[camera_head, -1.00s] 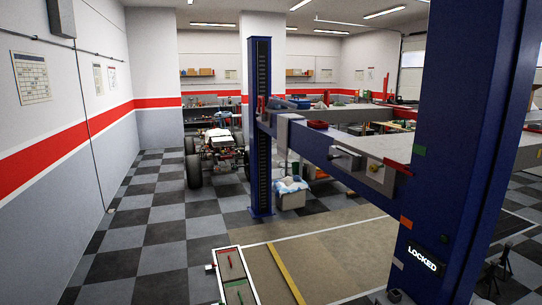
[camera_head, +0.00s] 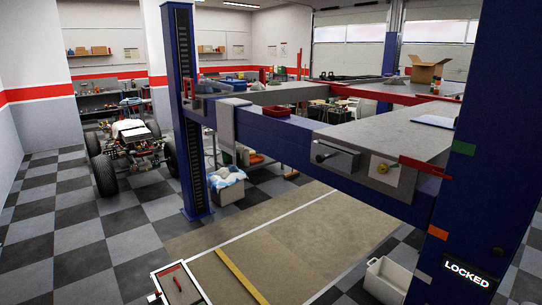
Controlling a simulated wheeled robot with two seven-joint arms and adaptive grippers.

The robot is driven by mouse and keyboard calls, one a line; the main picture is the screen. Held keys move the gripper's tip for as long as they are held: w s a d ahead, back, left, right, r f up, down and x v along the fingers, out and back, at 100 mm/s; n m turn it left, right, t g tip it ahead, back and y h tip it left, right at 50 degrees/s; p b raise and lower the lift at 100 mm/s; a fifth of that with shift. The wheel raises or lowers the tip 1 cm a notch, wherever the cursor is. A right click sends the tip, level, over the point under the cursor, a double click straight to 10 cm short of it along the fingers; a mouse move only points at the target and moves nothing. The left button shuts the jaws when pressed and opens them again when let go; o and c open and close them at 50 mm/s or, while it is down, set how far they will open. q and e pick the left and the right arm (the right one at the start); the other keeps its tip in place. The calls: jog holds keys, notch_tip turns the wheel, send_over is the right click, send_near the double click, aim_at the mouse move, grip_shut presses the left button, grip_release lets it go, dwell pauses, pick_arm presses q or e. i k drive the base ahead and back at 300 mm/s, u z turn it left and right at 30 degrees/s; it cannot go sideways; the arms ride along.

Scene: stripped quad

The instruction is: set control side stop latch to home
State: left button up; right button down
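The blue near post (camera_head: 490,110) of a car lift stands at the right, with a lit LOCKED sign (camera_head: 467,272), a green tag (camera_head: 464,149) and an orange tag (camera_head: 438,232). A blue cross beam with a grey deck (camera_head: 390,140) runs from it to the far blue post (camera_head: 183,110). On the deck's side are a grey box with a dark-knobbed lever (camera_head: 322,156), a yellow knob (camera_head: 382,168) and a red bar (camera_head: 425,168) near the post. I cannot tell which part is the stop latch. Neither of my grippers is in view.
A white-rimmed tray (camera_head: 178,283) with a red tool is at bottom left, a pale open bin (camera_head: 390,278) at bottom right. The tan floor (camera_head: 300,245) between is mostly clear, with a yellow strip. A stripped vehicle (camera_head: 130,150) stands back left. A cardboard box (camera_head: 428,68) is far right.

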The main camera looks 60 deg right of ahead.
aim_at(320, 158)
jog(key=z, duration=0.3)
jog(key=i, duration=1)
jog(key=z, duration=1.45)
jog(key=i, duration=0.7)
jog(key=z, duration=0.75)
